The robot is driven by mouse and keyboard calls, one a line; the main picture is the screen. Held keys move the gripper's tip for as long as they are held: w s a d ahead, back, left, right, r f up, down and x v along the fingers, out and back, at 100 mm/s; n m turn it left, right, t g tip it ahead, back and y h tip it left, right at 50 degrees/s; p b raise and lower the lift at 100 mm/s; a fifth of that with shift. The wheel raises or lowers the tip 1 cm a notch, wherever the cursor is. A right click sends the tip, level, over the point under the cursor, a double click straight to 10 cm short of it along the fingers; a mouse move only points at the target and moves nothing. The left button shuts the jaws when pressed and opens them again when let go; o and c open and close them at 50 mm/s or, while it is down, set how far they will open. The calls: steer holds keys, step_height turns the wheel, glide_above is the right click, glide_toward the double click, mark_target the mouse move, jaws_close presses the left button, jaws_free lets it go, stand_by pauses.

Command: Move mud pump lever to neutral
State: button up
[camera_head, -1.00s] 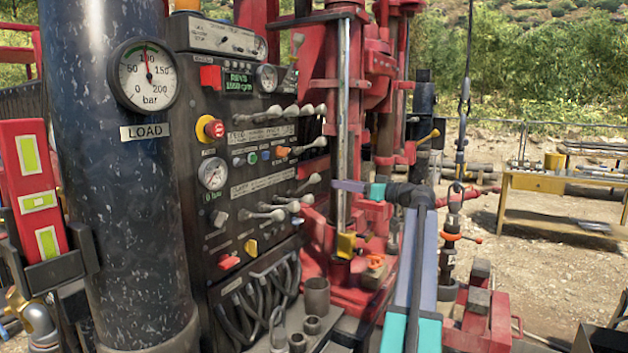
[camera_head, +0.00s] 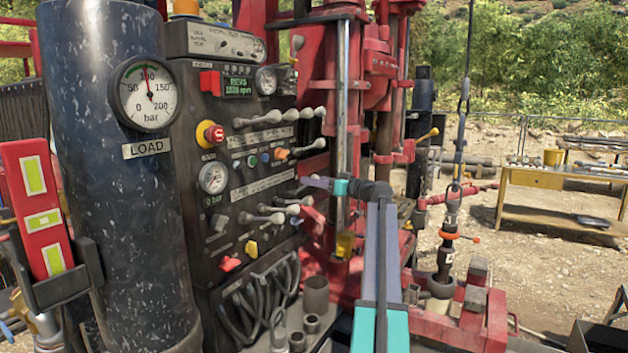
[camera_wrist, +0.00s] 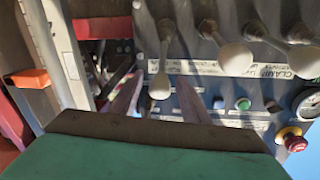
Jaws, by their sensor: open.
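The dark control panel (camera_head: 240,160) carries two rows of levers with pale knobs. The end lever (camera_head: 311,179) of the lower row, at its right, is beside my gripper (camera_head: 308,182). In the wrist view that row hangs from the top, upside down, and the end lever's knob (camera_wrist: 160,86) lies between the fingers of my open gripper (camera_wrist: 157,100). Gaps show on both sides of the knob, and I see no contact. The label near this lever is too blurred to read, so I cannot confirm it as the mud pump lever.
Neighbouring lever knobs (camera_wrist: 236,57) are close to the right in the wrist view. An emergency stop button (camera_head: 210,134) and gauges sit on the panel. Red rig steelwork (camera_head: 350,80) stands close behind my arm. A yellow bench (camera_head: 540,181) is at the right.

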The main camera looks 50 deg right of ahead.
steer(key=shift+w, duration=0.1)
steer(key=shift+c, duration=0.3)
jaws_close()
